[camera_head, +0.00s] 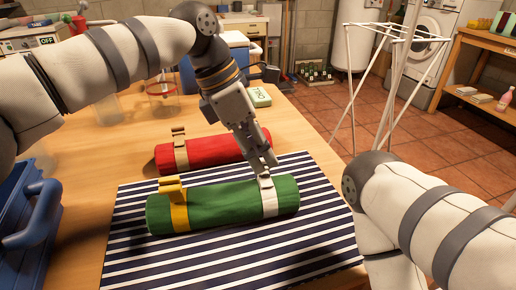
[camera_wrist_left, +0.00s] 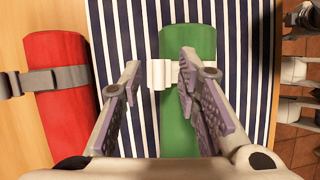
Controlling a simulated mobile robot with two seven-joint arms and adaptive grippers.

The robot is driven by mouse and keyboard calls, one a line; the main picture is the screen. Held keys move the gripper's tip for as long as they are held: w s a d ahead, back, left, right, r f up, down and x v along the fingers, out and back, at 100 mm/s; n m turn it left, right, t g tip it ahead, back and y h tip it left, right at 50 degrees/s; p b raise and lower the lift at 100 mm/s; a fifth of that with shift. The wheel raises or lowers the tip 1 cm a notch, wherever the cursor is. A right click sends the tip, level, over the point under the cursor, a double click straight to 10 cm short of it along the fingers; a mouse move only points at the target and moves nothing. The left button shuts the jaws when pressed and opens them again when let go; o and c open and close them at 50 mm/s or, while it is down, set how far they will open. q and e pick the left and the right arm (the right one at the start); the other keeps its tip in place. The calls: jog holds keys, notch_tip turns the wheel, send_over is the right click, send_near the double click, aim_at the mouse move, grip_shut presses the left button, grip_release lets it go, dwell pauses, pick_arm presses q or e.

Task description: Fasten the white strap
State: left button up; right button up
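A green roll (camera_head: 225,206) lies on a navy-and-white striped mat (camera_head: 130,262). A white strap (camera_head: 268,200) goes around its right part and a yellow strap (camera_head: 178,212) around its left part. The white strap has a raised piece on top, under my left gripper (camera_head: 262,163). In the left wrist view, my left gripper (camera_wrist_left: 158,75) is open, its fingers apart on either side of the white strap's free piece (camera_wrist_left: 158,74). One finger covers part of the green roll (camera_wrist_left: 185,40). I cannot tell if the fingers touch the strap. My right gripper is out of view.
A red roll (camera_head: 212,151) with a beige strap (camera_head: 180,152) lies behind the green one. A blue crate (camera_head: 32,225) stands at the left. A small green-and-white box (camera_head: 260,97) sits near the table's far edge. A white rack (camera_head: 385,80) stands beyond the table.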

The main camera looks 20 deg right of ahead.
pick_arm(q)
jog(key=v, duration=1.2)
